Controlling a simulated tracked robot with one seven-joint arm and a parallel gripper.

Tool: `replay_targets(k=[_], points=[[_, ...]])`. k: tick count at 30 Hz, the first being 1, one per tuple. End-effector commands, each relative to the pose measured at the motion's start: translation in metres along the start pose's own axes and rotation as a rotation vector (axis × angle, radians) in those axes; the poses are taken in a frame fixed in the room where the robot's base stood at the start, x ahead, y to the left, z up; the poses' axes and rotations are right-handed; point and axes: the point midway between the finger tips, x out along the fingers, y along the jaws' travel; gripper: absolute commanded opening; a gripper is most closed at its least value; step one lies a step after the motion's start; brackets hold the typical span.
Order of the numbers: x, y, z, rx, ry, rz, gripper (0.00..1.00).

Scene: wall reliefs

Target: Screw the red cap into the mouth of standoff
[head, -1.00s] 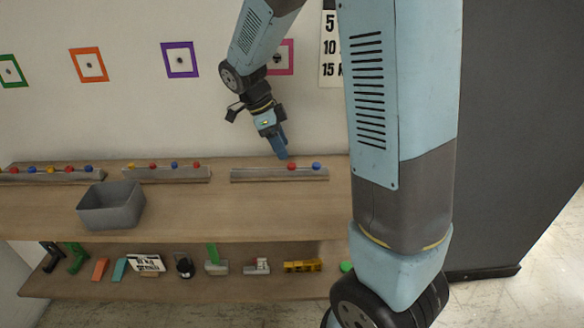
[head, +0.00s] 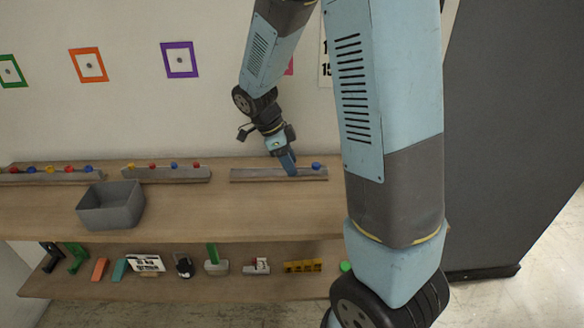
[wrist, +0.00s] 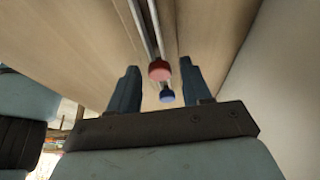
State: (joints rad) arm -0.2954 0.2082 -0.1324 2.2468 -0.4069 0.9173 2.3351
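The red cap (wrist: 159,70) shows in the wrist view, on the right rail between my fingers. Both fingers stand apart from it, one on each side. My gripper (head: 290,170) points down at the right rail (head: 255,174) and is open (wrist: 158,72). In the head view its fingers hide this red cap. A blue cap (head: 316,165) sits just to the right on the same rail; it also shows in the wrist view (wrist: 167,96). Small dark-centred fittings, perhaps standoffs, sit on the wall inside the purple frame (head: 180,60) and orange frame (head: 89,65).
A grey bin (head: 110,205) stands on the upper shelf, left of my gripper. Two more rails with coloured caps (head: 165,175) lie along the back. The lower shelf (head: 200,287) holds several small objects. My arm covers much of the pink frame.

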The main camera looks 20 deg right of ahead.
Motion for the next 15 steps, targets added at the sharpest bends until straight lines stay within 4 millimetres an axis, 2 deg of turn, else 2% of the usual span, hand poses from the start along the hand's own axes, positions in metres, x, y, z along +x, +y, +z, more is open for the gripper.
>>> replay_targets(k=[2, 15], points=[[-0.0002, 0.0000, 0.0001, 0.000, 0.000, 0.000, 0.41], [-0.0004, 0.0001, 0.0004, -0.001, 0.000, 0.000, 0.00]])
